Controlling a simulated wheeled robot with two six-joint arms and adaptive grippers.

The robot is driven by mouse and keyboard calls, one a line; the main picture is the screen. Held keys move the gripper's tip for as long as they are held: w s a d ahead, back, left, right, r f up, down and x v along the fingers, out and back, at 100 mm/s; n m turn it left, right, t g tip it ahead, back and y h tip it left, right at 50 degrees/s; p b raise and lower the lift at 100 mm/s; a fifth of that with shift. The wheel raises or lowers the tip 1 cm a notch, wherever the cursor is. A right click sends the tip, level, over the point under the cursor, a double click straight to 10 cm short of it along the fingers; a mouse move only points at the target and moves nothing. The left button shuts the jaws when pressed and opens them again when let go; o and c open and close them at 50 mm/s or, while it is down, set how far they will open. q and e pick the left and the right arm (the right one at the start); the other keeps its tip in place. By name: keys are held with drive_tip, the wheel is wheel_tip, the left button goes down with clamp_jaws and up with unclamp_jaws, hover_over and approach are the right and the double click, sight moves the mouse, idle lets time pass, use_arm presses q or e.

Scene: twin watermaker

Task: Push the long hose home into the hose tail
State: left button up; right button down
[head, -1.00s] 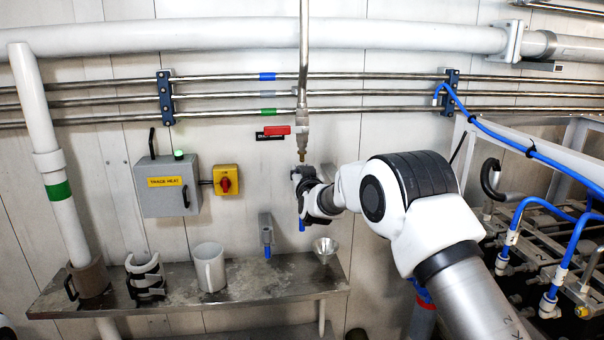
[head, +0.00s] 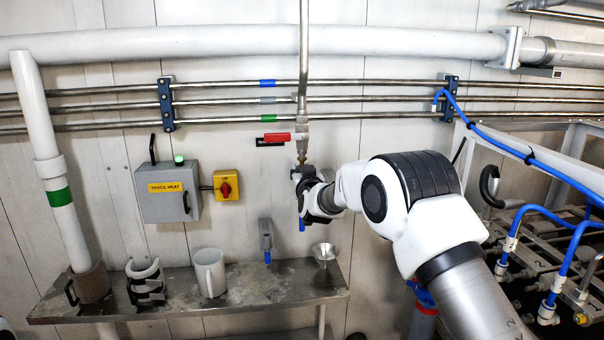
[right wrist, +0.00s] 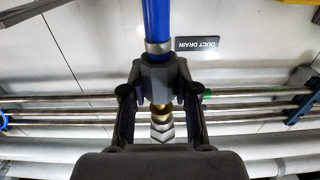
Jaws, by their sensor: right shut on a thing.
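My right gripper (head: 302,178) is shut on the long blue hose just under the hose tail. The hose (right wrist: 157,20) shows in the right wrist view, running out of the jaws (right wrist: 157,75); a short blue piece (head: 302,224) shows below the gripper in the head view. The brass hose tail (head: 302,159) points down from the valve on the vertical pipe, directly above the jaws. In the right wrist view, the brass (right wrist: 160,107) sits in line with the hose, close against the jaws. The jaws hide the hose's end, so I cannot tell how far it is on. My left gripper is not in view.
The valve's red handle (head: 277,137) sticks out left of the pipe. A grey holder (head: 265,235) hangs on the wall left of the gripper. Below, a metal shelf (head: 240,300) carries a mug (head: 209,272) and a funnel (head: 323,253). A trace heat box (head: 168,193) is further left.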

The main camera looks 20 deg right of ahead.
drive_tip(key=shift+r, duration=0.6)
drive_tip(key=shift+r+p, duration=0.4)
drive_tip(key=shift+p, duration=0.05)
drive_tip(key=c, duration=0.8)
unclamp_jaws()
drive_tip(key=shift+f, duration=0.1)
drive_tip(key=s, duration=0.4)
drive_tip(key=s+a, duration=0.1)
drive_tip(key=s, duration=0.2)
drive_tip(key=s+a, duration=0.1)
drive_tip(key=s, duration=0.3)
drive_tip(key=shift+s+a, duration=0.2)
drive_tip(key=shift+s, duration=0.15)
